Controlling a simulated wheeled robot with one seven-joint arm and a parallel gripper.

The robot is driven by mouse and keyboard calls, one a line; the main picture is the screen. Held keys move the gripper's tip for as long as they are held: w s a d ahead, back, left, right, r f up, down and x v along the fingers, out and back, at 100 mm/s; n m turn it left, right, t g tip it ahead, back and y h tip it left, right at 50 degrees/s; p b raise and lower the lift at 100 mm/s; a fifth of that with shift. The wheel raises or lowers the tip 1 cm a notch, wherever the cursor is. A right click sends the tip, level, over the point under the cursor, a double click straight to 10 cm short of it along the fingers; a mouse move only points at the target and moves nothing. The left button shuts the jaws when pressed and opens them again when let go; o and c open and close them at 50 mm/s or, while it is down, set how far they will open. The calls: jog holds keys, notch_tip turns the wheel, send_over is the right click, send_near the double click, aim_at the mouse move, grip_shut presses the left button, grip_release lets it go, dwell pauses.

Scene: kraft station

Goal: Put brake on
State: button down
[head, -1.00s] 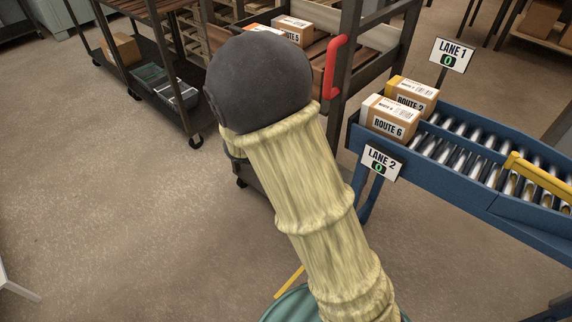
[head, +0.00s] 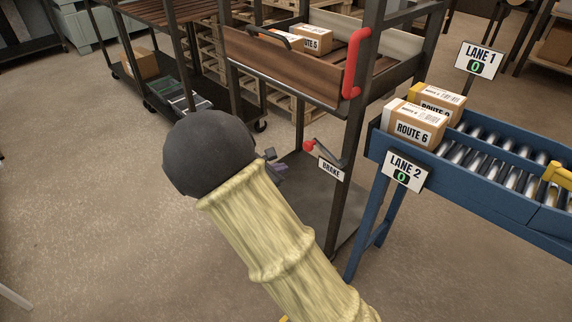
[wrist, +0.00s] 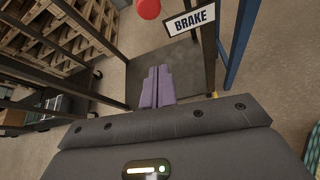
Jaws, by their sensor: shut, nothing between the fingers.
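The brake lever has a red knob (head: 309,145) on a dark metal arm, on the near post of the dark cart, just above a white BRAKE sign (head: 331,170). In the wrist view the red knob (wrist: 148,9) is at the top edge, partly cut off, left of the BRAKE sign (wrist: 190,20). My gripper (wrist: 157,72) shows purple fingers, shut and empty, pointing toward the cart's lower deck. In the head view the fingers (head: 279,168) peek out right of my dark wrist, left of and a little below the knob, apart from it.
The cart's upper shelf (head: 290,75) holds a ROUTE 5 box (head: 312,40) and has a red handle (head: 351,70) on its post. A blue roller conveyor (head: 450,190) with ROUTE 6 box (head: 413,125) stands close on the right. Open floor (head: 90,200) lies left.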

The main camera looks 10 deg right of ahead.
aim_at(327, 152)
jog(key=w+d+b, duration=0.2)
jog(key=w+d, duration=0.3)
jog(key=d, duration=0.2)
jog(key=shift+b, duration=0.3)
jog(key=shift+a+f, duration=0.1)
jog(key=shift+a, duration=0.05)
dwell(0.3)
jog(key=shift+s+b, duration=0.1)
jog(key=shift+b, duration=0.4)
